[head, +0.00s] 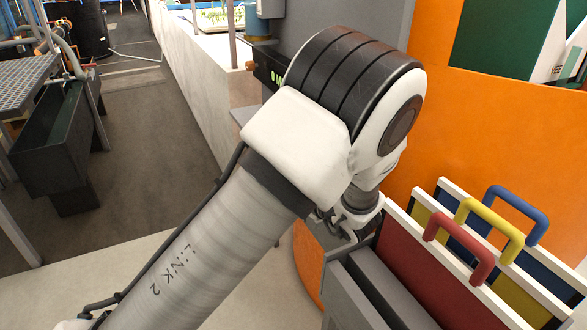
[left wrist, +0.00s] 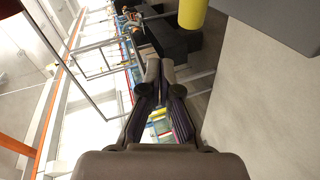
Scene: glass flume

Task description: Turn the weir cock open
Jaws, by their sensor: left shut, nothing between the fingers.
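I cannot make out the weir cock for certain in either view. My left arm crosses the middle of the head view and hides much of what is behind it. Part of my left gripper (head: 352,218) shows below the arm's bend, beside the grey rack. In the left wrist view, my left gripper (left wrist: 160,70) has its two dark fingers together with nothing between them. My right gripper is in neither view.
A grey rack (head: 345,290) holds panels with red (head: 460,245), yellow (head: 490,225) and blue (head: 518,208) handles. An orange panel (head: 480,130) stands behind. A long pale wall (head: 195,90) runs back on the left, with open floor (head: 150,150) beside it. A yellow cylinder (left wrist: 193,14) shows in the left wrist view.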

